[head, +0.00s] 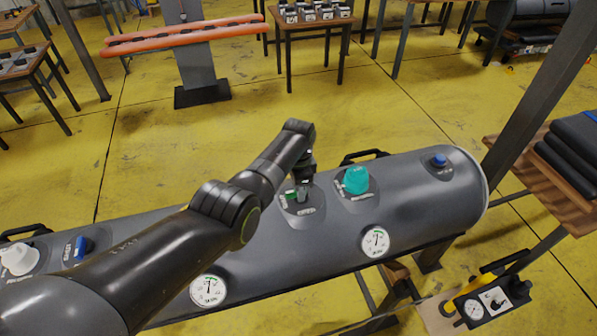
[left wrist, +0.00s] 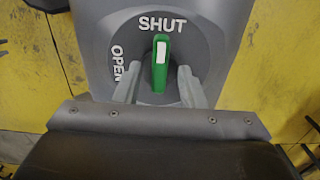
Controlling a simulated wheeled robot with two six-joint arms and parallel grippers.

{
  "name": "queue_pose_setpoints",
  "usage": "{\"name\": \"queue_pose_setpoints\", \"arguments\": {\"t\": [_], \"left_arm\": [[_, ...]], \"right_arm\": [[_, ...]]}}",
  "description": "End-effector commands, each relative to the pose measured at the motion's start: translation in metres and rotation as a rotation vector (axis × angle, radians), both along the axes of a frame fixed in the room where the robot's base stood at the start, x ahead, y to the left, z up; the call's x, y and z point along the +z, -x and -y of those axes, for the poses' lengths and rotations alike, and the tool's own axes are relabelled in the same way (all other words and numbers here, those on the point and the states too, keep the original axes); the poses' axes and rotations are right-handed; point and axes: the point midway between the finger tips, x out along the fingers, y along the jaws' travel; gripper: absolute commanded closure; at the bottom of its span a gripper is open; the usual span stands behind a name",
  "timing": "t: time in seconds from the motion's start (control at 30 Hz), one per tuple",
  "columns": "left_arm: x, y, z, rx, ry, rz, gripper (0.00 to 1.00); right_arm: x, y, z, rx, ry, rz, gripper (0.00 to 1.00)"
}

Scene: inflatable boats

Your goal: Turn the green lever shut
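The green lever (left wrist: 160,80) with a white stripe stands upright in the left wrist view. Its striped end points at the word SHUT; OPEN is printed to its left. In the head view the lever (head: 290,195) is small and partly hidden by my left gripper, on the grey inflatable tube (head: 330,235). My left gripper (left wrist: 158,78) has one finger on each side of the lever, with a visible gap on both sides, so it is open around it. In the head view the left gripper (head: 303,185) is over the lever's dark round base. My right gripper is not in view.
A teal knob (head: 356,180) stands close right of the lever. A blue knob (head: 439,159) is at the tube's right end, and a blue lever (head: 82,247) and white knob (head: 19,258) are at the left. Gauges (head: 375,241) sit on the near side.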

Motion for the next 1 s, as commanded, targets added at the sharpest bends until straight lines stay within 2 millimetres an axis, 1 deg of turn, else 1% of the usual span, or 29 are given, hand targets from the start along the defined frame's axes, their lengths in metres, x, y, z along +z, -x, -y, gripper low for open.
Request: {"name": "queue_pose_setpoints", "arguments": {"t": [0.17, 0.37, 0.47, 0.57, 0.8, 0.9, 1.0], "left_arm": [[0.014, -0.001, 0.001, 0.0, 0.002, 0.003, 0.64], [0.041, -0.001, 0.001, 0.0, 0.003, 0.004, 0.64], [0.058, 0.0, 0.0, 0.0, 0.003, 0.004, 0.64], [0.077, -0.001, 0.001, 0.0, 0.002, 0.006, 0.64], [0.13, -0.001, 0.0, -0.001, 0.001, 0.008, 0.64], [0.15, -0.001, 0.0, 0.0, 0.0, 0.006, 0.64], [0.162, -0.001, 0.0, 0.0, 0.0, 0.004, 0.64]], "right_arm": [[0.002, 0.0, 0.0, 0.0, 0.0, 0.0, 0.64], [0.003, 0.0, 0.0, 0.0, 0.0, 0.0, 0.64], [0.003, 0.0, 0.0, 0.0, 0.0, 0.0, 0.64], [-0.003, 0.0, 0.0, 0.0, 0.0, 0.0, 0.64], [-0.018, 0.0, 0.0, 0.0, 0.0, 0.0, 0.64], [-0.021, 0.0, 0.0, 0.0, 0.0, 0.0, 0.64], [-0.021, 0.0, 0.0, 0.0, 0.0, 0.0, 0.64]]}}
